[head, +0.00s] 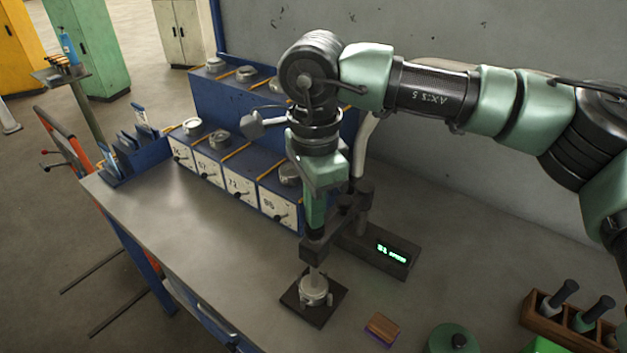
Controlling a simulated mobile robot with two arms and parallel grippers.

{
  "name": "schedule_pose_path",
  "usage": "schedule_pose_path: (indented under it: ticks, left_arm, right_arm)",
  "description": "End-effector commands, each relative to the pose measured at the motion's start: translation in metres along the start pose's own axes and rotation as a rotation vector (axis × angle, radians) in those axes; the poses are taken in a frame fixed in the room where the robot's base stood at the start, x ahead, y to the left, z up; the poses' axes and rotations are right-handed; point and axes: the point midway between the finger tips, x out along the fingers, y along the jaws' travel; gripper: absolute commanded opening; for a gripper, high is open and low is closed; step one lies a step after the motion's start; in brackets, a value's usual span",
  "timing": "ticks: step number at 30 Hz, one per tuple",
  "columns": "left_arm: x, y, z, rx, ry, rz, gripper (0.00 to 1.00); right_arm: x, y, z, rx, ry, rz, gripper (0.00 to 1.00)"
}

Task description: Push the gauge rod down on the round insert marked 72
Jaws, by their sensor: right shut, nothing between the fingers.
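A round metal insert (314,291) sits on a dark square plate (331,308) on the bench. No number can be read on it. The thin gauge rod (315,273) stands above it, below the dark arm of a gauge stand (335,234); its tip looks to be over or in the insert. My right gripper (316,225) points down right above the stand's arm, in line with the rod. It is shut and empty; its fingertips are partly hard to make out, and I cannot tell whether they touch the stand. My left gripper is not in view.
A display box (388,250) with green digits stands right of the stand. A blue tiered rack (232,166) with numbered labels and round inserts is behind.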

Motion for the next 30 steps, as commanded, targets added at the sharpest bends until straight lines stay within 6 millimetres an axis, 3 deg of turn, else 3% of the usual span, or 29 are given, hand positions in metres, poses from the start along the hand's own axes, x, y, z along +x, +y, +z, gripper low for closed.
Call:
schedule_pose_path:
  ticks: [24,30]
  left_arm:
    - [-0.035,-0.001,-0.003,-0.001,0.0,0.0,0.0]
    - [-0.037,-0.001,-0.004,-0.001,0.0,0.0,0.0]
  right_arm:
    - [-0.065,0.0,0.0,0.0,-0.001,-0.001,0.0]
    - [-0.07,0.0,0.0,0.0,-0.001,-0.001,0.0]
